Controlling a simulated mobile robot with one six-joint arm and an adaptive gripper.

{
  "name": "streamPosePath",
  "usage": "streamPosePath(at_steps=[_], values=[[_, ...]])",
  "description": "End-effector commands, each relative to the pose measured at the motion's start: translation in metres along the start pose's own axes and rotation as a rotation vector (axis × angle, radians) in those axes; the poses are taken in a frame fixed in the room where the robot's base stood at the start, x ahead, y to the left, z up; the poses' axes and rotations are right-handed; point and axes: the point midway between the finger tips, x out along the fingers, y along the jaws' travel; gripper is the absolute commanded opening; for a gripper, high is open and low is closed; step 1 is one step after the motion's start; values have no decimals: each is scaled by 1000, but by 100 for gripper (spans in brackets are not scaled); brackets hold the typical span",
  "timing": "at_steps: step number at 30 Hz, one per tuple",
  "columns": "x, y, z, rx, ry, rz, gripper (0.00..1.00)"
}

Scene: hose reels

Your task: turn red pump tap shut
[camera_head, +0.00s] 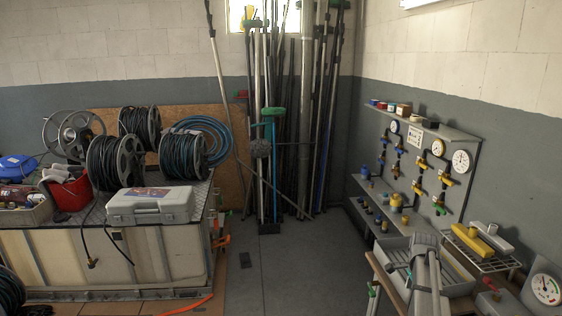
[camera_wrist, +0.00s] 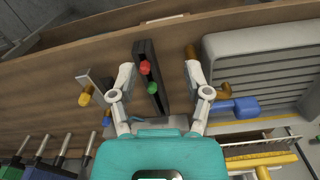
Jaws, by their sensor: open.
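In the wrist view, a small red round knob (camera_wrist: 145,68) sits on a dark upright strip on a wooden surface. A green round knob (camera_wrist: 125,88) sits beside it on the same strip. I cannot tell for sure that the red knob is the red pump tap. My gripper (camera_wrist: 160,70) is open and empty. Its two fingers are spread on either side of the strip, with the red knob nearer the left finger. No contact with the knob shows.
In the wrist view, a brass fitting with a blue handle (camera_wrist: 240,107) lies right of the fingers, below a grey ribbed case (camera_wrist: 258,60). Another brass fitting (camera_wrist: 85,98) is at left.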

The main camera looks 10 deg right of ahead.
Motion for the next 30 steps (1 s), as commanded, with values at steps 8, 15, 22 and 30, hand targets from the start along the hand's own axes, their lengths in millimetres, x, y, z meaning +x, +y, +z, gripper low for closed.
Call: streamPosePath(at_steps=[8, 15, 22, 30], values=[[17, 30, 108, -447, 0, 0, 63], [29, 64, 187, -833, 0, 0, 63], [41, 105, 254, -1203, 1, 1, 63], [52, 153, 312, -1585, 1, 1, 63]])
